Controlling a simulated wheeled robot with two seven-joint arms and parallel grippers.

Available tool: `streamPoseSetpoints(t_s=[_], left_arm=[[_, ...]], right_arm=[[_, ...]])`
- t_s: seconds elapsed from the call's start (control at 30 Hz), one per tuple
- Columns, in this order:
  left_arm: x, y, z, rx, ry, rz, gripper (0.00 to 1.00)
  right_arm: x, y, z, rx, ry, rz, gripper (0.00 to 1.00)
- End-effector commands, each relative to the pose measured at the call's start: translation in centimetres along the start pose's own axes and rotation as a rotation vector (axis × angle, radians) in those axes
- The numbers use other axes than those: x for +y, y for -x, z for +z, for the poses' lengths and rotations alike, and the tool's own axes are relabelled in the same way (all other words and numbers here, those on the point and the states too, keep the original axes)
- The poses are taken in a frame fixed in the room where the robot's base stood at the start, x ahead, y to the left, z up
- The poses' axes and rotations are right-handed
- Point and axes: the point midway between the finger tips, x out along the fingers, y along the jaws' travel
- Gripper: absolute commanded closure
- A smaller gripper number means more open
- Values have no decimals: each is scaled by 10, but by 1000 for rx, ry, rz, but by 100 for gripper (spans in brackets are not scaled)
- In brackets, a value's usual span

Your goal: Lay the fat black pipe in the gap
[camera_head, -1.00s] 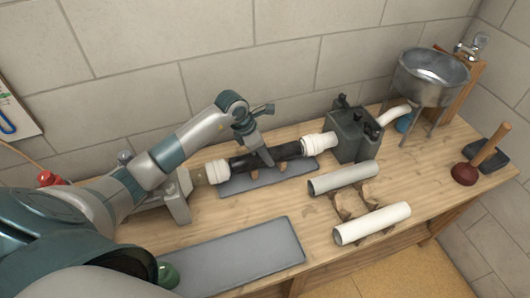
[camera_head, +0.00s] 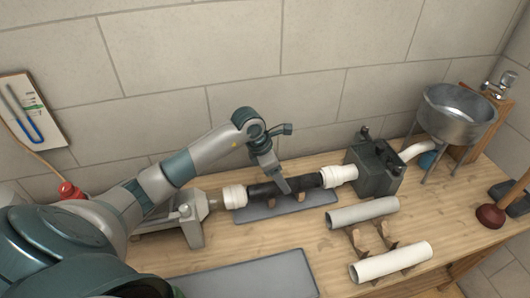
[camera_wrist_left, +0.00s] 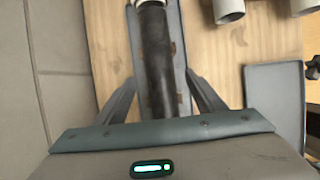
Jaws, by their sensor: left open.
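The fat black pipe (camera_head: 262,193) lies in the gap between a left white collar (camera_head: 234,196) and a right white collar (camera_head: 340,175), in line with both. Brown cradles (camera_head: 300,197) show beneath it, on a grey mat (camera_head: 270,209). Whether its ends touch the collars is too small to tell. My left gripper (camera_head: 283,184) is at the pipe's middle. In the left wrist view the open fingers (camera_wrist_left: 160,92) stand on either side of the black pipe (camera_wrist_left: 156,50), with space beside it. My right gripper is not in view.
A grey pipe (camera_head: 362,213) and a white pipe (camera_head: 390,262) lie on brown cradles at the front right. A dark grey box (camera_head: 375,168) stands right of the gap, with a metal basin (camera_head: 457,113) beyond. A grey clamp stand (camera_head: 190,216) is left. An empty mat (camera_head: 245,280) lies in front.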

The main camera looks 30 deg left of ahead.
Motion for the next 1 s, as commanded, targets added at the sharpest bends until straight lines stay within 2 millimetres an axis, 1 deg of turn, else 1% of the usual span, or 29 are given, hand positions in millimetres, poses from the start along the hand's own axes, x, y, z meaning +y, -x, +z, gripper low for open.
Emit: streamPoseSetpoints(t_s=[0.03,0.4,0.5,0.6,0.7,0.8,1.0], left_arm=[[2,8,0,-3,-2,5,36],[1,84,-1,-2,-3,6,36],[2,102,0,-2,-1,6,36],[1,117,0,-3,-1,4,36],[1,128,0,-2,0,3,36],[0,134,0,-2,-1,2,36],[0,137,0,-1,0,1,36]], right_arm=[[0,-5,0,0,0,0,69],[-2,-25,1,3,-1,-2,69],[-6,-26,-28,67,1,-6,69],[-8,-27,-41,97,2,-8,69],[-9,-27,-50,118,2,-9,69],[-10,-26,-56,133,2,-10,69],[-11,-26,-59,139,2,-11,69]])
